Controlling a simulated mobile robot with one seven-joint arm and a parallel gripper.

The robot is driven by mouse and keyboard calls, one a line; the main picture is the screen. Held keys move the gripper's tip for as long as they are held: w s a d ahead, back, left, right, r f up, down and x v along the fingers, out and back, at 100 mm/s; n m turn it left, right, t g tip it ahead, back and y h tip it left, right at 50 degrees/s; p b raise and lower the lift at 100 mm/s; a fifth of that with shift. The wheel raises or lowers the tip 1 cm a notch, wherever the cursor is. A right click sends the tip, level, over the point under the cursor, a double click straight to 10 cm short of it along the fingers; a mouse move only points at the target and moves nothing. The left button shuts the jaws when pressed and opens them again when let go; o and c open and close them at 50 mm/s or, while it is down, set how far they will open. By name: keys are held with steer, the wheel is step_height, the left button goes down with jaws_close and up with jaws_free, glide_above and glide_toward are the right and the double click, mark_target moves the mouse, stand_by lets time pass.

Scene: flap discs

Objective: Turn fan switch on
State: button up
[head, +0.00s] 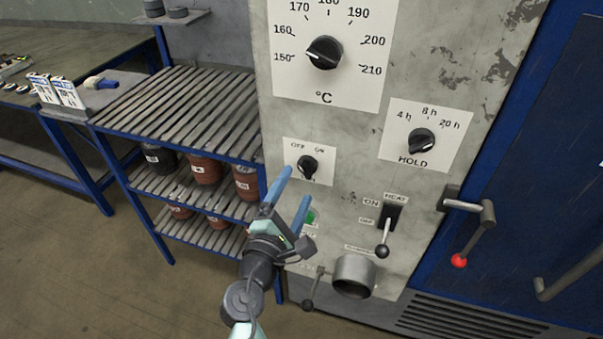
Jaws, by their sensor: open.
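A small black rotary knob (307,166) sits on a white plate marked OFF at upper left and ON at upper right, on the grey oven panel. Its pointer seems to lean toward the OFF side, but it is too small to be sure. The lower part of its plate is partly covered, so I cannot read a fan label. My gripper (294,186) is open and empty, with its two blue fingers just below and left of the knob in the picture. I cannot tell whether a finger touches the panel.
A temperature dial (323,52), HOLD dial (421,142) and HEAT lever (385,235), hanging down, share the panel. A green button (310,216) is partly behind my gripper. A red-tipped door handle (470,225) sticks out at right. A slatted shelf (175,105) stands at left.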

mark_target(304, 173)
steer(key=shift+x, duration=2.1)
jaws_close()
steer(key=shift+f+m+b, duration=0.1)
steer(key=shift+m+b, duration=0.2)
steer(key=shift+b, duration=0.1)
steer(key=shift+f+m+b, duration=0.1)
steer(key=shift+m+b, duration=0.45)
steer(key=shift+m, duration=0.05)
steer(key=m+b, duration=0.5)
steer(key=shift+f, duration=0.1)
steer(key=m+b, duration=0.4)
steer(key=m, duration=0.1)
steer(key=shift+r+b, duration=0.25)
steer(key=shift+b, duration=0.05)
